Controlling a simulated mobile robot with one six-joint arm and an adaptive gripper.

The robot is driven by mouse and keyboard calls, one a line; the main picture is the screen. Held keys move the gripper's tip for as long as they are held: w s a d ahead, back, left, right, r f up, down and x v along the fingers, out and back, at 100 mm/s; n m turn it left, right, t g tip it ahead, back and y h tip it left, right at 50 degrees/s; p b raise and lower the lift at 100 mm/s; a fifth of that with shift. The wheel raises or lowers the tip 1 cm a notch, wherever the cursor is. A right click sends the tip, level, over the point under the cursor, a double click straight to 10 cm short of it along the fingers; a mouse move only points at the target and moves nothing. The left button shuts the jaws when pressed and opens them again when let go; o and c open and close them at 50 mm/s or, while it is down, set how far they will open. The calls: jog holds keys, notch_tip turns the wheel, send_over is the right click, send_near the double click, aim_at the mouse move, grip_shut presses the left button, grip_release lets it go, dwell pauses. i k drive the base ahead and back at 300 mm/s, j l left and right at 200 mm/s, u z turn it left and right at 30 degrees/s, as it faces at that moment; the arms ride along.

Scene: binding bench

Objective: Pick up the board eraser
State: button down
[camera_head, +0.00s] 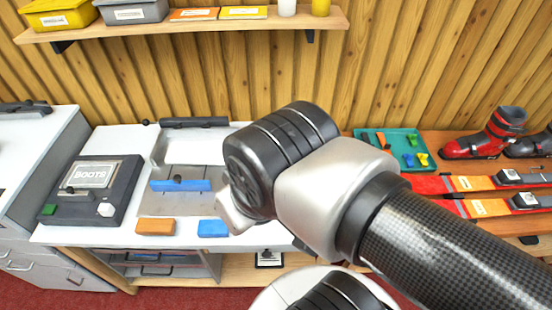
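I cannot pick out a board eraser for certain. An orange block (155,227) and a blue block (213,229) lie near the front edge of the white bench, and either shape could be an eraser. A longer blue bar (181,185) with a dark knob on it sits on a grey plate behind them. My arm crosses the middle and right of the view, with its wrist end just right of the blue block. The fingers of my gripper do not show; my own arm links hide that area.
A dark device marked "BOOTS" (91,187) stands left on the bench. A teal tray (373,137) with small parts, red-and-orange skis (474,183) and a red boot (492,137) are on the wooden bench at right. A shelf (190,29) with bins hangs above.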

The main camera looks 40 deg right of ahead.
aim_at(206, 229)
jog(key=i+j, duration=0.15)
jog(key=j, duration=0.15)
jog(key=i+j+z, duration=0.1)
jog(key=j, duration=0.2)
jog(key=i+j, duration=0.15)
jog(key=j, duration=0.15)
jog(key=i+j+z, duration=0.1)
jog(key=j, duration=0.2)
